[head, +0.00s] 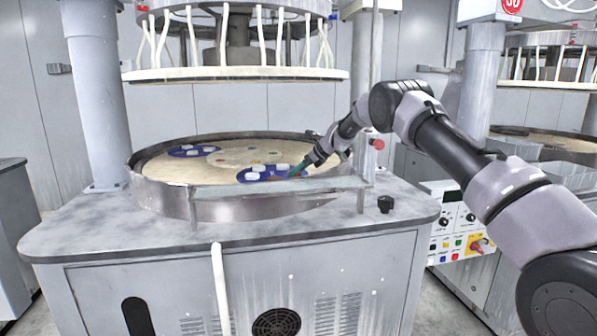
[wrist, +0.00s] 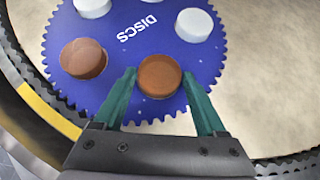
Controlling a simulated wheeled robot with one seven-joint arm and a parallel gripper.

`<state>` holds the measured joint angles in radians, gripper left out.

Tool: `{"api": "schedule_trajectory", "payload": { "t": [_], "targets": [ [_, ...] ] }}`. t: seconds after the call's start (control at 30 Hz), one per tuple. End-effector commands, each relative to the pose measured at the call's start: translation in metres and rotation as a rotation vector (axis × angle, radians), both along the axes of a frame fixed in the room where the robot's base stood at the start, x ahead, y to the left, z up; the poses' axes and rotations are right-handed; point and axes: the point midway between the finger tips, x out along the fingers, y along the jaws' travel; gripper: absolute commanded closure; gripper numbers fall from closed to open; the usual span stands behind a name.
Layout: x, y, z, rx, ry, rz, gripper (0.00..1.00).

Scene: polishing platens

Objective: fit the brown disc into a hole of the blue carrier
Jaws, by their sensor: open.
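The blue carrier (wrist: 130,45) is a toothed plate marked DISCS, lying on the pale platen. It also shows in the head view (head: 266,179). A brown disc (wrist: 160,75) lies at the carrier's near edge, between the green fingertips of my gripper (wrist: 162,92). The fingers are open, one on each side of the disc; I cannot tell whether they touch it. I cannot tell whether this disc is seated in a hole or rests on top. A second round brown shape (wrist: 83,58), apparently another disc, is in the carrier to the left. In the head view my gripper (head: 297,172) is over the carrier's right side.
White discs (wrist: 193,25) sit in the carrier. Another blue carrier (head: 193,151) with white discs lies at the platen's left. A raised metal rim (head: 160,198) surrounds the platen. A pale upper plate with hoses (head: 235,74) hangs above. Bare platen (wrist: 265,75) lies right of the carrier.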

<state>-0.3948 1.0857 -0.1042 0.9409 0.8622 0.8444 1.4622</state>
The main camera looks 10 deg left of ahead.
Motion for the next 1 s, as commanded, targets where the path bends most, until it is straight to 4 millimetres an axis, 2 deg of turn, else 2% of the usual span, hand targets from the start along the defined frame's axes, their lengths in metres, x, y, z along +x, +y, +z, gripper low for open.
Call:
{"api": "schedule_trajectory", "payload": {
  "t": [0.13,0.5,0.77,0.87,1.0],
  "targets": [
    [-0.005,-0.012,0.008,-0.001,0.004,-0.001,0.00],
    [-0.028,-0.059,0.058,0.000,0.000,-0.001,0.00],
    [-0.038,-0.078,0.080,-0.011,-0.019,0.011,0.00],
    [-0.049,-0.094,0.108,-0.048,-0.072,0.047,0.00],
    [-0.084,-0.133,0.167,-0.147,-0.202,0.146,0.00]
  ]
}}
